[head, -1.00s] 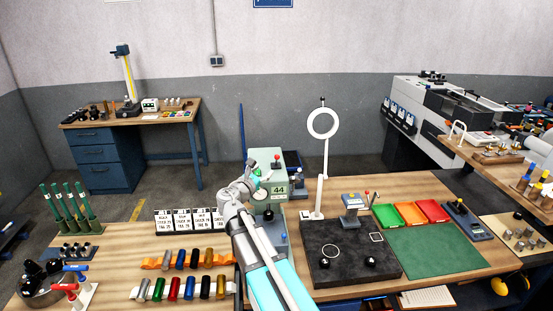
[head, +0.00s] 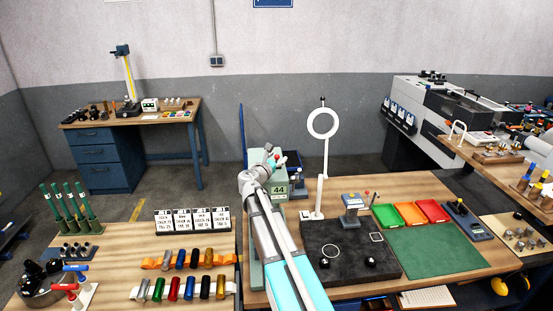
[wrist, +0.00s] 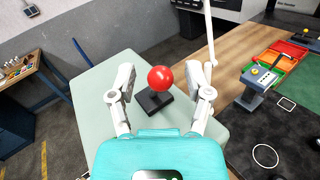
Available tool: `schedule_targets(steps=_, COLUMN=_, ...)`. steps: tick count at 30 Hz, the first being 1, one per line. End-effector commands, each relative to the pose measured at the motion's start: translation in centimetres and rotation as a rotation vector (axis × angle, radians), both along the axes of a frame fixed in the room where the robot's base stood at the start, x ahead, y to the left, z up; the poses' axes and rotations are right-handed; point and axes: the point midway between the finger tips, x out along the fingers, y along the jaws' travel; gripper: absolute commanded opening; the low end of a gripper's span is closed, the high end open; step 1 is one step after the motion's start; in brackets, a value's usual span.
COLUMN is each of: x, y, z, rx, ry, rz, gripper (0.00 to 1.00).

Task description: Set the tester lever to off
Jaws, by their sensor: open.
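The tester (head: 279,178) is a pale green box marked 44 at the left edge of the right-hand bench. In the wrist view its flat top (wrist: 100,70) fills much of the picture. The tester lever has a red ball knob (wrist: 160,78) on a black base (wrist: 153,101). My gripper (wrist: 161,86) is open, with one finger on each side of the knob and a gap on both sides. In the head view my gripper (head: 272,156) is above the tester and mostly hides the lever.
A white ring lamp (head: 323,123) on a stand rises right of the tester. A small grey device (head: 354,203) stands near coloured trays (head: 411,213). A green mat (head: 436,249) is bare.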

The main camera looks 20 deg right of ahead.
Motion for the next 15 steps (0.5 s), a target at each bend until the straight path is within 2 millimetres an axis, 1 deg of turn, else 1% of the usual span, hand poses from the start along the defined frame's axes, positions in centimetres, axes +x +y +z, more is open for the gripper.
schedule_targets(steps=5, x=-0.01, y=0.00, z=0.00, rx=0.000, ry=0.000, rz=0.000, gripper=0.65)
schedule_targets(steps=6, x=-0.01, y=0.00, z=0.00, rx=0.000, ry=0.000, rz=0.000, gripper=0.61)
schedule_targets(steps=11, x=-0.02, y=0.01, z=0.00, rx=0.000, ry=0.000, rz=0.000, gripper=0.31)
schedule_targets(steps=15, x=-0.02, y=0.01, z=0.00, rx=0.000, ry=0.000, rz=0.000, gripper=0.05)
